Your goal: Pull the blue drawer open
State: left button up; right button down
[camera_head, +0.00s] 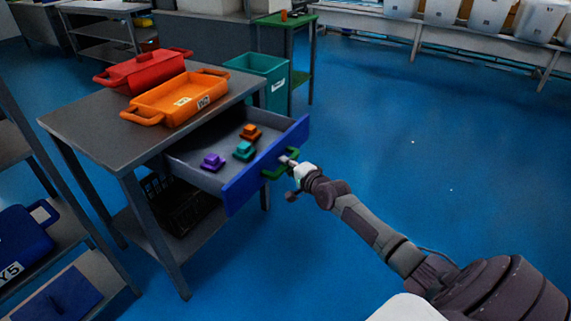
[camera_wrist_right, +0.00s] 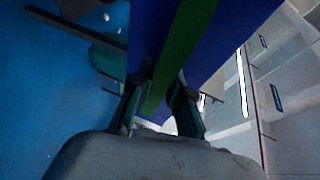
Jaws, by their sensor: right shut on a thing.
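The blue drawer (camera_head: 243,187) stands pulled out of the grey metal table (camera_head: 98,123). Its inside shows, with a purple piece (camera_head: 213,162), a teal piece (camera_head: 244,151) and an orange piece (camera_head: 251,132) lying in it. A green handle (camera_head: 270,174) sits on the drawer's blue front. My right gripper (camera_head: 289,160) is shut on the green handle. In the right wrist view the green handle (camera_wrist_right: 182,50) runs between the two fingers of the gripper (camera_wrist_right: 160,110), with the blue front behind it. My left gripper does not show.
An orange tray (camera_head: 178,97) and a red container (camera_head: 143,71) stand on the tabletop. A teal bin (camera_head: 262,72) stands behind the table. A shelf with blue containers (camera_head: 22,243) is at the left. The blue floor at the right is clear.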

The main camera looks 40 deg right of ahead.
jog(key=c, duration=1.1)
grip_release()
jog(key=shift+s, duration=0.1)
jog(key=s+r, duration=0.2)
jog(key=s, duration=0.9)
jog(key=shift+s, duration=0.3)
jog(key=shift+a+r, duration=0.1)
